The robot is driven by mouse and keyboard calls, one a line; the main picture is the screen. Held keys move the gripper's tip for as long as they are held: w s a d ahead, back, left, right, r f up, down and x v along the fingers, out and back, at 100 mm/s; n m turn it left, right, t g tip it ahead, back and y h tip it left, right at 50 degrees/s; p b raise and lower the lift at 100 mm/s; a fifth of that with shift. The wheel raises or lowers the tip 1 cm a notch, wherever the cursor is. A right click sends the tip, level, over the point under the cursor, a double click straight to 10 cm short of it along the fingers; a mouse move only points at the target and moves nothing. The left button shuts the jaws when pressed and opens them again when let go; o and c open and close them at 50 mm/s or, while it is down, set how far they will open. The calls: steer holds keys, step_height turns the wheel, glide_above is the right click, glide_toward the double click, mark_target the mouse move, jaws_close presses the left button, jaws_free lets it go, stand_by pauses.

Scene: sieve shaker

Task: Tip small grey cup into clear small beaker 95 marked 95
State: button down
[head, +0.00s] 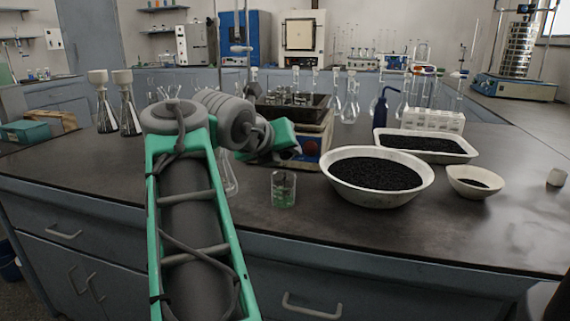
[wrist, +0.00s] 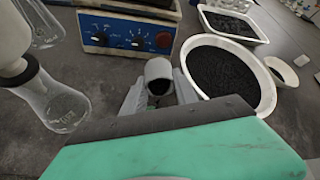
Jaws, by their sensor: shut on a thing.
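In the wrist view my gripper (wrist: 159,88) is shut on a small grey cup (wrist: 158,68). The cup's open mouth faces the camera and something dark shows inside; I cannot tell how much. In the head view only the green body of my gripper (head: 275,140) shows, in front of the blue-fronted device; the fingers and held cup are not clear there. The clear small beaker (head: 284,188) stands upright near the bench's front edge, below and a little right of my gripper. It has green on its lower part; its number is not readable. I cannot make it out in the wrist view.
A large white bowl of black grains (head: 372,177) stands right of the beaker, with a white tray (head: 465,149) behind it and a small bowl (head: 473,184) beside it. A flask (wrist: 62,105) is close on the left. The bench's right front is clear.

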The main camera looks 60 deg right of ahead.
steer(key=shift+a+f+h+b, duration=0.1)
steer(key=shift+f+h+b, duration=0.4)
steer(key=shift+b, duration=1.4)
steer(key=shift+a+h+b, duration=0.1)
steer(key=shift+h+b, duration=0.35)
steer(key=shift+h, duration=0.05)
steer(key=shift+a+r+h, duration=0.15)
steer(key=shift+r+h, duration=0.05)
steer(key=shift+h, duration=0.4)
steer(key=shift+a+m+t+h, duration=0.1)
steer(key=shift+m+t+h, duration=0.25)
steer(key=shift+h, duration=0.85)
steer(key=r+y+p, duration=0.1)
steer(key=p, duration=0.2)
steer(key=y+p, duration=0.2)
steer(key=p, duration=0.2)
steer(key=shift+d+r, duration=0.35)
steer(key=shift+f+y+p, duration=0.1)
steer(key=shift+y+p, duration=0.3)
steer(key=shift+p, duration=0.15)
steer(key=shift+f, duration=0.25)
